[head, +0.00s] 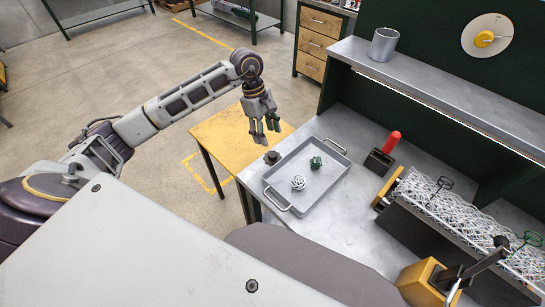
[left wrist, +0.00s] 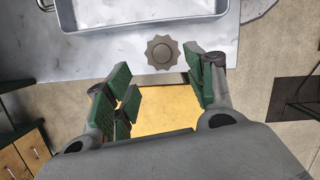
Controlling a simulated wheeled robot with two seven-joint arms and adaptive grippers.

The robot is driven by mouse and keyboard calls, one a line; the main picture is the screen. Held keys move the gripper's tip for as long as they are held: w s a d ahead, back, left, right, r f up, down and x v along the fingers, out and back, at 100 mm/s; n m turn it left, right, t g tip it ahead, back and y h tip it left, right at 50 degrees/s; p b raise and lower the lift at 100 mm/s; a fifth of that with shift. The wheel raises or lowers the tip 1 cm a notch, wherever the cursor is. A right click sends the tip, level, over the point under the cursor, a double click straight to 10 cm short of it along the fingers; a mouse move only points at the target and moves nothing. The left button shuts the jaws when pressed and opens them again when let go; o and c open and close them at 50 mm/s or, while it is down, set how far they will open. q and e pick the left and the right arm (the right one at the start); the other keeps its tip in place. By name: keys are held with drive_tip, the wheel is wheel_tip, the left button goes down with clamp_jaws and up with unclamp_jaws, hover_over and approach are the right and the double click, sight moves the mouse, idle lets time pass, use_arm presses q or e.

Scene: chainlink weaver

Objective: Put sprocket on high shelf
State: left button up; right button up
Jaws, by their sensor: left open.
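A small dark grey toothed sprocket (head: 272,157) sits on the metal workbench, just left of the tray, near the bench's left edge. In the left wrist view the sprocket (left wrist: 162,52) lies ahead of the fingertips, roughly centred between them. My left gripper (head: 265,133) is open and empty, pointing down above the yellow table and beside the sprocket; its green-padded fingers also show in the left wrist view (left wrist: 165,92). The high shelf (head: 440,92) runs along the back of the bench with a grey cup (head: 384,44) on its left end. My right gripper is not seen.
A metal tray (head: 334,184) holds a white ball (head: 298,182) and a green piece (head: 316,162). A red-handled tool (head: 391,142) stands in a dark block. A chainlink machine (head: 460,215) fills the bench's right side. The shelf right of the cup is clear.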

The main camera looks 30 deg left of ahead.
sight(272, 154)
use_arm(q)
drive_tip(key=shift+x, duration=1.75)
drive_tip(key=shift+f, duration=0.15)
drive_tip(key=shift+p+x, duration=0.5)
drive_tip(key=shift+x, duration=1.95)
drive_tip(key=shift+s+a, duration=0.1)
drive_tip(key=shift+a, duration=0.05)
clamp_jaws()
